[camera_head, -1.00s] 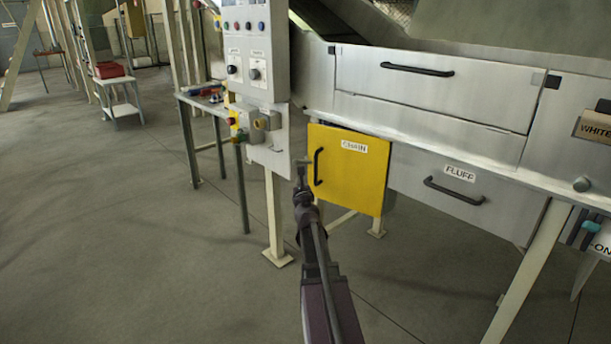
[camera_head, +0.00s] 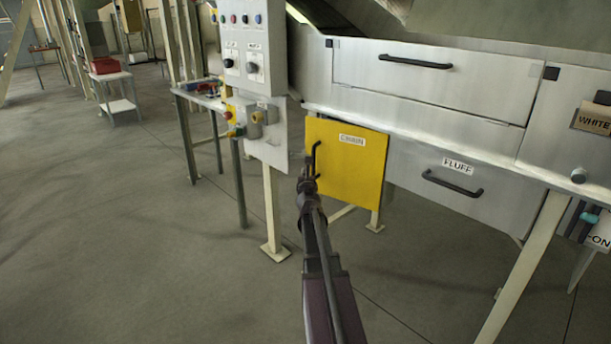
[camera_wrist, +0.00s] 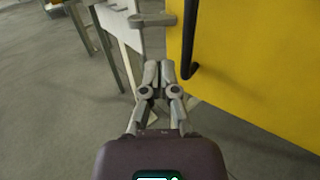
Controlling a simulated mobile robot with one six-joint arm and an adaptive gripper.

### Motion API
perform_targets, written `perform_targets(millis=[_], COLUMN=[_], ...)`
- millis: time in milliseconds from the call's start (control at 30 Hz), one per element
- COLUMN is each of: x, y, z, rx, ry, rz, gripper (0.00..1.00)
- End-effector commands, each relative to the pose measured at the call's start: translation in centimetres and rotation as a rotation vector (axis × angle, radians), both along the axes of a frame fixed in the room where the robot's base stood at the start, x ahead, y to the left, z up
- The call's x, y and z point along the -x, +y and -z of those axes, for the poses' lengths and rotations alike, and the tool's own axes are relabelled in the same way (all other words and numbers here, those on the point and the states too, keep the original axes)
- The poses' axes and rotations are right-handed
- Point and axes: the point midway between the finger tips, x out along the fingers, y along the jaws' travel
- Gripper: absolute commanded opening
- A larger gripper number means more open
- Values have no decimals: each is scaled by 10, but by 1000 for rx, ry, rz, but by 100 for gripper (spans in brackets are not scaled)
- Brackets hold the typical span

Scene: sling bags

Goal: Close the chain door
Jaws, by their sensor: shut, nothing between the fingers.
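The yellow chain door (camera_head: 345,182) with a "CHAIN" label hangs under the grey machine, left of the fluff panel. Its black handle (camera_head: 314,160) is near the door's left edge. In the wrist view, the door (camera_wrist: 245,60) fills the right side and its handle (camera_wrist: 188,40) runs down just right of my fingers. My gripper (camera_head: 308,168) is shut and empty, at the door's left edge near the handle's lower end. In the wrist view, my gripper's fingertips (camera_wrist: 159,68) are together, left of the handle. I cannot tell whether they touch the door.
A control box (camera_head: 252,75) on a cream post stands left of the door. The fluff panel (camera_head: 440,185) with its own handle is to the right. A side table (camera_head: 200,98) and a white stand (camera_head: 120,106) are further left. The floor in front is clear.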

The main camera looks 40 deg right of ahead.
Motion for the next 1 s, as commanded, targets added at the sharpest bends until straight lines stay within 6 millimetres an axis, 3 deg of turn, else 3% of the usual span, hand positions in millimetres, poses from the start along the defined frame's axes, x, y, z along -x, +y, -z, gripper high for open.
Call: perform_targets(millis=[600, 1000], x=[-76, -90], y=[-55, -65], z=[0, 0], rx=[0, 0], ry=[0, 0], rz=[0, 0], gripper=[0, 0])
